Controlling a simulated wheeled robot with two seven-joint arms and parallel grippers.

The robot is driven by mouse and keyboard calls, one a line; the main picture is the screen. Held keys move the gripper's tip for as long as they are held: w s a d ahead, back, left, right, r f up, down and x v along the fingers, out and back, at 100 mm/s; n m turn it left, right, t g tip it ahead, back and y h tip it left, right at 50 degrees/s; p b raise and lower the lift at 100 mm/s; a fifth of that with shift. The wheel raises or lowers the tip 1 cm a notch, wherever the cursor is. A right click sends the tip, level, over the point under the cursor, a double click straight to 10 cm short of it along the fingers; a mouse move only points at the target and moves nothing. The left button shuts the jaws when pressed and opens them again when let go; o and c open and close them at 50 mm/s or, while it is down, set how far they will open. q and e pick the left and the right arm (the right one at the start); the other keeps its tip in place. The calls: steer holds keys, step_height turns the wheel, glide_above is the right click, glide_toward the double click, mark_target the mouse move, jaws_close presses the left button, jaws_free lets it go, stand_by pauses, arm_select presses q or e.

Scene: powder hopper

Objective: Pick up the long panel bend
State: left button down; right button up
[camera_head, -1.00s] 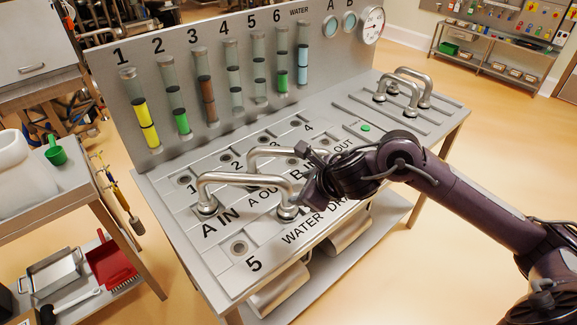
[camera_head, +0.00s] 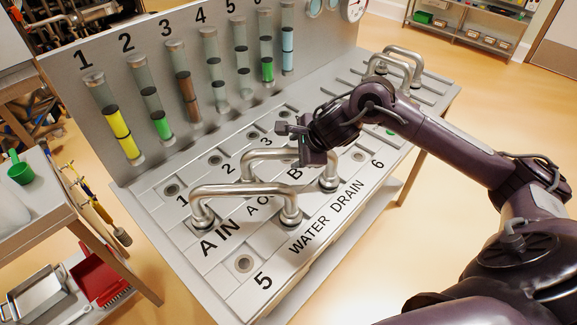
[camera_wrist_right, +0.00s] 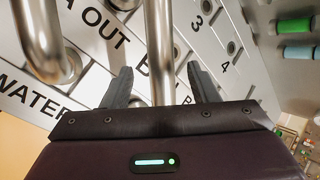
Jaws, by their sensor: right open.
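Two shiny metal U-shaped bends stand upright on the grey panel, and I cannot tell for sure which is the long panel bend. The front bend (camera_head: 243,190) has one foot near A IN. The rear bend (camera_head: 265,154) runs behind it, ending near WATER DRAIN. My right gripper (camera_head: 307,150) is at the rear bend's right part and hides some of it. In the right wrist view the open fingers (camera_wrist_right: 160,88) have a metal bar (camera_wrist_right: 160,45) between them in the picture; contact is unclear. Another bend part (camera_wrist_right: 38,45) shows at left. My left gripper is out of view.
The sloped panel (camera_head: 215,250) has numbered round ports. A back wall with coloured sight tubes (camera_head: 118,125) rises behind it. Two more metal bends (camera_head: 400,62) stand at the far right end. A side table with a green scoop (camera_head: 20,170) is at left.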

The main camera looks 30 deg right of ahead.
mark_target(292, 150)
steer(key=p+x, duration=0.1)
steer(key=x, duration=0.1)
steer(key=shift+w+a+f, duration=0.2)
steer(key=shift+w+f, duration=0.05)
steer(key=shift+w, duration=0.05)
steer(key=shift+x, duration=0.9)
steer(key=shift+r, duration=0.1)
jaws_close()
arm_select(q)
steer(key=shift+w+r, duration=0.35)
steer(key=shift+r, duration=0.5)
arm_select(e)
steer(key=shift+w+d+r, duration=0.1)
